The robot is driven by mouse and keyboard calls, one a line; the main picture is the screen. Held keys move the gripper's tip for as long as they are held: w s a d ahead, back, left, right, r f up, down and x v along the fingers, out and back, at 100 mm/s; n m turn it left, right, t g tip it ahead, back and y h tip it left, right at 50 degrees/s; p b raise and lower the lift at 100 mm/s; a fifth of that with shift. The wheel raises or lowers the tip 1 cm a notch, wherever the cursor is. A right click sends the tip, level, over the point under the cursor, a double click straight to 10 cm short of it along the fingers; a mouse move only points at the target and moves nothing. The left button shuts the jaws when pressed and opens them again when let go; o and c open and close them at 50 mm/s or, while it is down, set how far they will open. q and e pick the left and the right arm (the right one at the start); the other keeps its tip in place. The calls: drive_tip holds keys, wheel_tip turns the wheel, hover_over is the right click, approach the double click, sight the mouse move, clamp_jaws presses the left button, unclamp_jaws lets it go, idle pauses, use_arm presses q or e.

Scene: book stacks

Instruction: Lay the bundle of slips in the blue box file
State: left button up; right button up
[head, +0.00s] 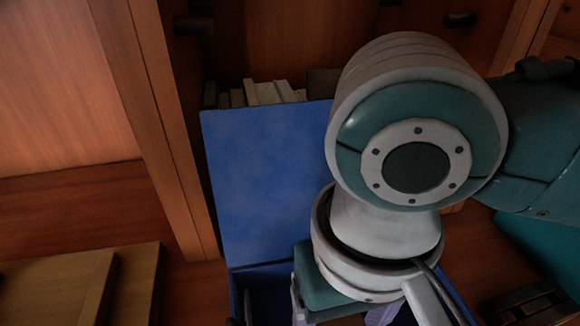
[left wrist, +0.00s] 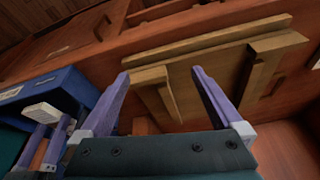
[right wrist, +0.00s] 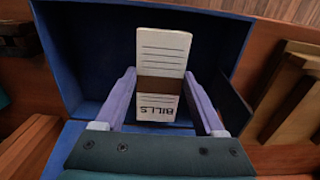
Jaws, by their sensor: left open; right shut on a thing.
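The blue box file (head: 262,190) stands open, its lid raised against the shelf. It also shows in the left wrist view (left wrist: 68,88). The bundle of slips (right wrist: 163,52), white with a brown band and the word BILLS, is in my right gripper (right wrist: 160,74), whose fingers close on its two sides. In the right wrist view the bundle is over the box's dark blue interior; its height above the floor of the box is hard to tell. In the head view my right arm hides the bundle. My left gripper (left wrist: 160,74) is open and empty, to one side of the box.
A stepped wooden piece (head: 85,290) lies left of the box, in front of my left gripper in its wrist view. A wooden upright (head: 165,130) stands beside the lid. Several pale books (head: 262,93) stand behind the lid. Bare wood lies between box and wooden piece.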

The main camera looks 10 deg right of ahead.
use_arm(q)
drive_tip(key=shift+f+b, duration=0.65)
drive_tip(key=shift+f, duration=0.05)
use_arm(e)
drive_tip(key=shift+f, duration=2.2)
drive_tip(key=shift+f, duration=0.1)
drive_tip(key=o, duration=1.4)
drive_tip(key=shift+c, duration=0.2)
use_arm(q)
wheel_tip(320, 180, up, 4)
drive_tip(key=p, duration=0.3)
drive_tip(key=shift+f+p, duration=0.15)
drive_tip(key=shift+p, duration=0.2)
use_arm(e)
wheel_tip(320, 180, up, 12)
drive_tip(key=shift+r, duration=0.15)
